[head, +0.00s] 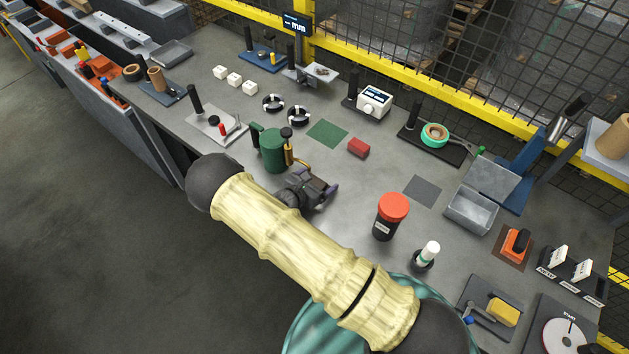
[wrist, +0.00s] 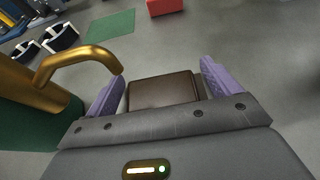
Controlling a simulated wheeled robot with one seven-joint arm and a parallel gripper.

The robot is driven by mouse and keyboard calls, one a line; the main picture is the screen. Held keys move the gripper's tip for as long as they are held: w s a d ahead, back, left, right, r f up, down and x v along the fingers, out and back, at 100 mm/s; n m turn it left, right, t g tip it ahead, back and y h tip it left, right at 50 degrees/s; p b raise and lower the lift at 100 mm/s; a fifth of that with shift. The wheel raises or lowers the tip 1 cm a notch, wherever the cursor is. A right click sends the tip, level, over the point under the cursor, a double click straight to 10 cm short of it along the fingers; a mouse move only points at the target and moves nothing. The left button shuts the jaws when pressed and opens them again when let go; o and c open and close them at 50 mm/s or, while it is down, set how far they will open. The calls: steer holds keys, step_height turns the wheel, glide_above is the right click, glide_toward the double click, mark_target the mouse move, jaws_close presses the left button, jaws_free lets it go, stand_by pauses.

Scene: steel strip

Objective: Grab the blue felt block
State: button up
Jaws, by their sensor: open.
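I see no block that is plainly blue. A red block (head: 358,147) lies flat on the grey bench, and its near edge shows at the top of the wrist view (wrist: 164,6). My gripper (head: 318,190) is open, low over the bench, on the near side of the red block and apart from it. In the wrist view a dark brown block (wrist: 163,90) shows between the purple fingers, with gaps at the sides. I cannot tell whether it is felt or whether it rests on the bench.
A green can (head: 273,148) with a brass spout (wrist: 85,55) stands close to my gripper's left. A green mat (head: 327,133) and black-and-white rings (head: 299,115) lie beyond. A red-lidded jar (head: 390,216) stands to the right. Bench between gripper and red block is clear.

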mark_target(318, 178)
steer(key=shift+w+d+f, duration=0.1)
steer(key=shift+w+f, duration=0.05)
steer(key=shift+w, duration=0.05)
stand_by(0.4)
steer(key=c, duration=1.1)
steer(key=shift+r+b, duration=0.6)
steer(key=shift+r, duration=0.25)
steer(key=shift+r+b, duration=0.45)
steer(key=shift+r, duration=0.5)
steer(key=s+a+b, duration=0.1)
steer(key=s+a, duration=0.2)
steer(key=s, duration=0.1)
steer(key=s+a+b, duration=0.2)
steer(key=s+a, duration=0.2)
steer(key=s, duration=0.1)
steer(key=s+a+b, duration=0.1)
steer(key=s+a, duration=0.3)
steer(key=s, duration=0.1)
steer(key=shift+s+b, duration=0.15)
steer(key=shift+b, duration=0.15)
